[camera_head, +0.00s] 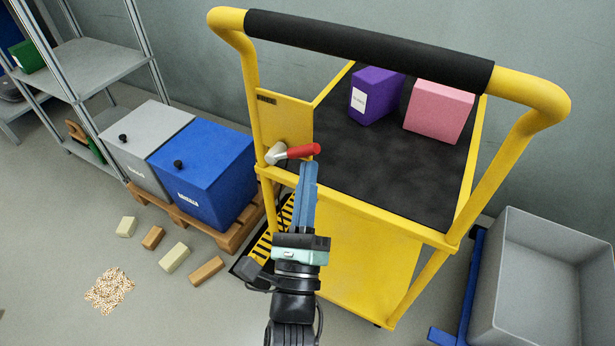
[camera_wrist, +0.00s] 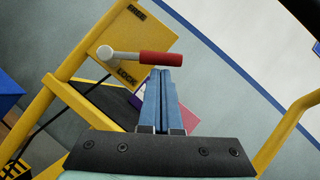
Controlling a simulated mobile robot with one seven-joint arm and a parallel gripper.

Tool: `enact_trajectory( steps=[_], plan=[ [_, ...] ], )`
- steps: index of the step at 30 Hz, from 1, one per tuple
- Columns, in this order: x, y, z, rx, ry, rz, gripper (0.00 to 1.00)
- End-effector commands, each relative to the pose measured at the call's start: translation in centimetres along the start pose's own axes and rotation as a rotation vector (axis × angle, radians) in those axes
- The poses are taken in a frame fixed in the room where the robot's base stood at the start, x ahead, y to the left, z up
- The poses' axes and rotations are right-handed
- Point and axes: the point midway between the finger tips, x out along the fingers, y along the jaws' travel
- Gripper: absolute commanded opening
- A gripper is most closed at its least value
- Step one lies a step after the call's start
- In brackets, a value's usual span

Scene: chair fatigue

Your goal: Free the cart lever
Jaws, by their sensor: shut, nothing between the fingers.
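The cart (camera_head: 372,270) is yellow with a black handle grip and a black deck. Its lever has a red handle (camera_head: 303,151) on a light pivot and sits on a yellow plate (camera_head: 283,114) at the cart's left side. In the wrist view the red lever handle (camera_wrist: 161,58) points right, nearly level; the plate reads FREE above it and LOCK below. My gripper (camera_head: 309,166) is shut and empty, with blue fingers. In the wrist view the fingertips (camera_wrist: 164,70) are just below the red handle; I cannot tell whether they touch it.
A purple box (camera_head: 377,95) and a pink box (camera_head: 438,111) stand on the deck. A blue bin (camera_head: 205,170) and a grey bin (camera_head: 147,139) sit on a wooden pallet (camera_head: 235,232) at left. Several blocks lie on the floor. A grey tub (camera_head: 543,285) stands at right.

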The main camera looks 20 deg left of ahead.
Motion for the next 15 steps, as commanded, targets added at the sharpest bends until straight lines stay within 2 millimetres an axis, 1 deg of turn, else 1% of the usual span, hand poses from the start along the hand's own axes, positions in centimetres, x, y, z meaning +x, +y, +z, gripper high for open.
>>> enact_trajectory(
  steps=[15],
  plan=[
    [0.22,-0.24,0.45,-0.049,-0.001,0.033,0.0]
  ],
)
